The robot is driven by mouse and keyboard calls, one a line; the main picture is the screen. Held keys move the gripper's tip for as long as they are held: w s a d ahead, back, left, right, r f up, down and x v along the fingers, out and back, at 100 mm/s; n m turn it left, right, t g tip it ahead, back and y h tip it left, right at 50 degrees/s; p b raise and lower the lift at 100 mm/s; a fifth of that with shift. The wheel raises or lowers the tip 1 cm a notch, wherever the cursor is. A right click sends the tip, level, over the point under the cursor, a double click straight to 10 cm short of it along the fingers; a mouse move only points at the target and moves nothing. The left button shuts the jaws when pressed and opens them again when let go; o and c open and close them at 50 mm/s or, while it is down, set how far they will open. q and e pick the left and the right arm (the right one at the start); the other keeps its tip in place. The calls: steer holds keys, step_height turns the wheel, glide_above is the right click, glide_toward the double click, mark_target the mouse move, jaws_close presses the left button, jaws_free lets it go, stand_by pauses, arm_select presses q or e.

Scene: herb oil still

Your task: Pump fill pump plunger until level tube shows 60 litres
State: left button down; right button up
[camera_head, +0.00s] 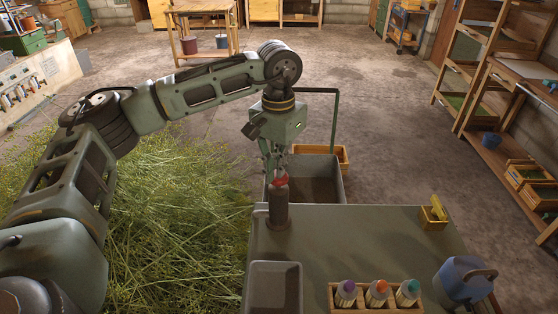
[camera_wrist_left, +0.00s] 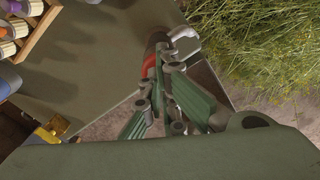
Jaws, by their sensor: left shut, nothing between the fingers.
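The fill pump stands on the near bench (camera_head: 365,245) as a dark upright cylinder (camera_head: 279,205) with a red plunger top (camera_head: 279,181). My left gripper (camera_head: 275,172) is right above the red top, pointing down, its fingers shut with nothing between them. In the left wrist view the shut fingers (camera_wrist_left: 162,68) lie over the red plunger top (camera_wrist_left: 149,66), partly hiding it. I cannot tell whether they touch it. I cannot make out a level tube or any litre reading in either view. My right gripper is not in view.
A grey tray (camera_head: 273,268), a wooden rack of capped bottles (camera_head: 375,309), a blue can (camera_head: 465,279) and a small yellow box (camera_head: 433,216) are on the bench. Cut herbs (camera_head: 175,215) lie left of it. A grey bin (camera_head: 330,168) stands behind.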

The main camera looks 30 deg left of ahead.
arm_select(q)
step_height(320, 180, up, 12)
steer(key=p, duration=0.7)
steer(key=shift+p, duration=0.35)
stand_by(0.3)
